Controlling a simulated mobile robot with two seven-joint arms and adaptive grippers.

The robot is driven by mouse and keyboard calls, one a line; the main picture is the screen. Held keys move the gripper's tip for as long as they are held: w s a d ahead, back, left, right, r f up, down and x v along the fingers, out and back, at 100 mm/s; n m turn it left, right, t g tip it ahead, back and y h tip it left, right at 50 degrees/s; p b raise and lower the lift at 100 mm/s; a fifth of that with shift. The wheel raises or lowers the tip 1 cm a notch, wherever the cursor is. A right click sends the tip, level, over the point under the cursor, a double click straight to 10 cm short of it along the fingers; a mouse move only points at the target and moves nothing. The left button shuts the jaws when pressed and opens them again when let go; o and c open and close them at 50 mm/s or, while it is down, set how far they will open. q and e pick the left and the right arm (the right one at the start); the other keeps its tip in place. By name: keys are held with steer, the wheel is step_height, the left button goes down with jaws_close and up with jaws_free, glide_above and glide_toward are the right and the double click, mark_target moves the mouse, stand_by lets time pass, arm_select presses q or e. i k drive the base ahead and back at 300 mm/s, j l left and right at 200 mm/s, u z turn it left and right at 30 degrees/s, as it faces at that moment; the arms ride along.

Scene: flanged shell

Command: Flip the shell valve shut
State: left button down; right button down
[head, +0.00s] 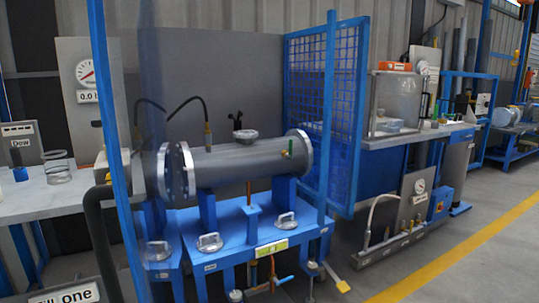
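A grey horizontal shell (235,165) with bolted flanges lies on a blue stand (232,232). A dark fitting (238,122) stands on a round grey cap on top. The lever looks roughly level, slightly tilted. I cannot tell which fitting is the shell valve, or whether it is open or shut. Neither gripper is in view.
A blue post (110,140) stands in front on the left, and a blue mesh guard (345,110) on the right. A thick dark hose (97,245) hangs at left. A bench with a clear box (396,100) stands farther right. Grey floor (480,270) with a yellow line is clear at right.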

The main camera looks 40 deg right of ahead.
mark_target(289, 155)
steer(key=z, duration=1.55)
steer(key=l, duration=0.45)
steer(key=i+l, duration=0.15)
steer(key=i, duration=0.35)
steer(key=i+l+z, duration=0.1)
steer(key=i, duration=0.4)
steer(key=l, duration=0.1)
